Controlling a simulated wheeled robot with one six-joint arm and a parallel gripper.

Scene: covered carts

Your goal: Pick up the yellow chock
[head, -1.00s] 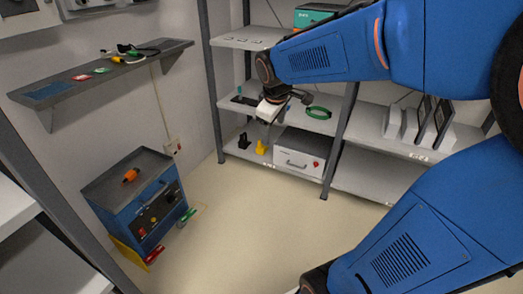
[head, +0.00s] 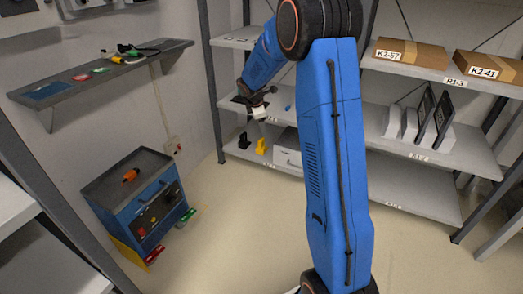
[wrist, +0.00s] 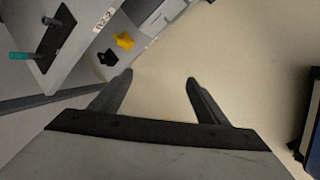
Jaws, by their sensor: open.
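The yellow chock (head: 261,146) stands on the bottom shelf of the rear rack, next to a black chock (head: 244,140). In the wrist view the yellow chock (wrist: 124,41) is at the upper left, beside the black chock (wrist: 108,58), with nothing covering it. My gripper (head: 262,116) is in the air in front of the rack, above the yellow chock in the head view. In the wrist view the fingers of my gripper (wrist: 160,82) are spread apart with only bare floor between them.
A white drawer box (head: 288,152) stands right of the chocks, partly behind my arm. The middle shelf (head: 232,105) lies above them, and its edge shows in the wrist view. A blue cart (head: 140,200) stands at the left. The floor (head: 235,225) between is clear.

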